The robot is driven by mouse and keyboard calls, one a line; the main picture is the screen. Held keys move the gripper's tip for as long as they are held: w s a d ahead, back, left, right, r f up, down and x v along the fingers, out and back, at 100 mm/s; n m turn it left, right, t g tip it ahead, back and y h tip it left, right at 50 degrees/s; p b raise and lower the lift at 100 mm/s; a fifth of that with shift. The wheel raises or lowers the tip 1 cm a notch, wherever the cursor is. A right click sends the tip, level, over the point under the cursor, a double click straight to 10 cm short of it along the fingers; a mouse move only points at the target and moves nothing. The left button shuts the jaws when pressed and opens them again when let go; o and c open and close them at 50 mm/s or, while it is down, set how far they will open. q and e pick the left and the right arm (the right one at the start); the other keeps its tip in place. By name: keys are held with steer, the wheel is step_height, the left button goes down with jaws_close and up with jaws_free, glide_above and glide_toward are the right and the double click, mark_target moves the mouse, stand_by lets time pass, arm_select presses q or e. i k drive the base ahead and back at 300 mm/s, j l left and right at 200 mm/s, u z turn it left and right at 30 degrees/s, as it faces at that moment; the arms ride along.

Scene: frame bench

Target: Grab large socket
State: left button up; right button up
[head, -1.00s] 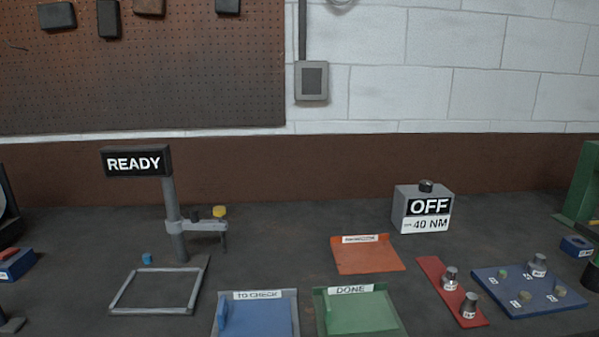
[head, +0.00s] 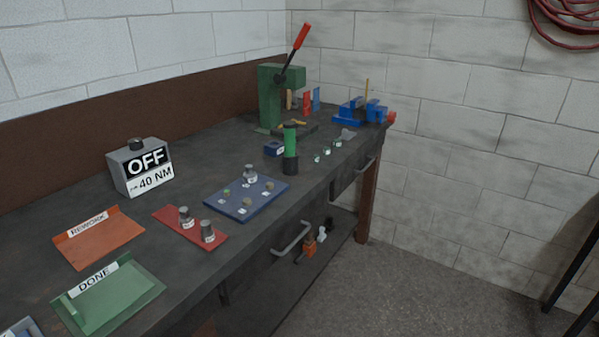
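Two metal sockets, one farther back (head: 185,216) and one nearer (head: 207,231), stand upright on a red strip (head: 168,211) on the bench. Another metal socket (head: 250,174) stands at the back of a blue board (head: 222,205) to the right, among several small pegs and white labels. The labels are too small to read, so I cannot tell which socket is the large one. Neither of my grippers is in the head view.
An orange REWORK tray (head: 100,242), a green DONE tray (head: 118,298) and an OFF / 40 NM box (head: 141,168) stand left. A green-black cylinder (head: 290,150), a green press (head: 272,98) and a blue vise (head: 352,111) stand toward the far end.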

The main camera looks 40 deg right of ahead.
mark_target(250, 177)
steer(key=z, duration=0.8)
steer(key=k+l+z, duration=0.2)
steer(key=i, duration=0.1)
